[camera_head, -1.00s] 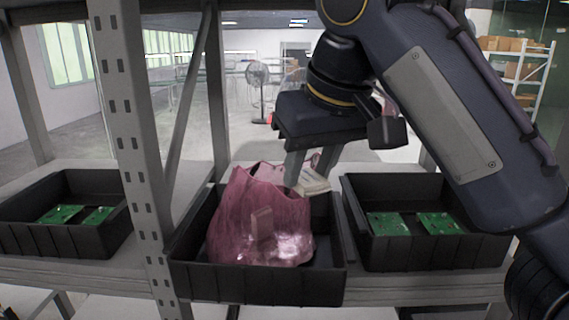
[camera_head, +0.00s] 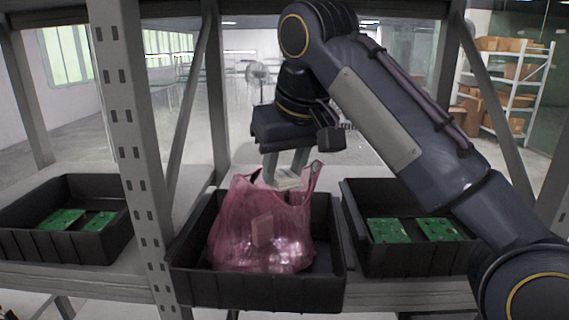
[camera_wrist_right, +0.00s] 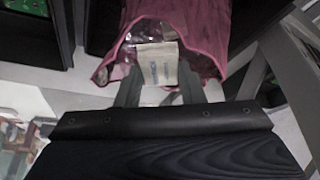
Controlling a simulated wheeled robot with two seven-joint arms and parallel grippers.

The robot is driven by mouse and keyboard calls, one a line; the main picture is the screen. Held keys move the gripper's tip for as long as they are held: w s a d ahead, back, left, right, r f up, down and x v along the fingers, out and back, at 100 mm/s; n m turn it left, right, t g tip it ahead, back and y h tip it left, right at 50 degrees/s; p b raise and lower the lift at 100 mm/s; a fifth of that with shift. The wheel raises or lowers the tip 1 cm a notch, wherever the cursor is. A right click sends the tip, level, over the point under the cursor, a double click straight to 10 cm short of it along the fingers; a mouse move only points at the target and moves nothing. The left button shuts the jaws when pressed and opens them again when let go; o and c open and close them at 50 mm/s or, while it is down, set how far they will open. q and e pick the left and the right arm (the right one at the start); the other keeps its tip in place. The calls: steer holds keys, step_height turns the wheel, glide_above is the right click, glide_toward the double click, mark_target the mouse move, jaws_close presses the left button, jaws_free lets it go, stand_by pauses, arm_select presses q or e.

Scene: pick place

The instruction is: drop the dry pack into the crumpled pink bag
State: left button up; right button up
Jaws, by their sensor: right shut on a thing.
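The crumpled pink bag (camera_head: 258,225) stands upright in the middle black bin, its mouth open at the top. A small pale pack shows through its front wall. My right gripper (camera_head: 287,178) is shut on the dry pack (camera_head: 289,180), a small whitish packet, at the bag's mouth between its handles. In the right wrist view, the dry pack (camera_wrist_right: 158,65) sits between my right gripper's fingers (camera_wrist_right: 158,88), over the opening of the pink bag (camera_wrist_right: 185,22). The pack's lower part is partly hidden by the bag in the head view. My left gripper is not in view.
The middle black bin (camera_head: 255,292) stands on a grey shelf. Black bins with green circuit boards stand at left (camera_head: 62,240) and right (camera_head: 405,258). A grey perforated post (camera_head: 135,150) rises between the left and middle bins.

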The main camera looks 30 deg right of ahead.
mark_target(284, 175)
steer(key=shift+f, duration=0.15)
steer(key=o, duration=1)
steer(key=shift+s+r, duration=0.15)
steer(key=shift+r, duration=0.25)
steer(key=v, duration=0.2)
steer(key=shift+s+r, duration=0.25)
steer(key=shift+s, duration=0.15)
steer(key=shift+s+a, duration=0.2)
steer(key=shift+s, duration=2.65)
steer(key=shift+s+a, duration=0.2)
steer(key=shift+s, duration=2.65)
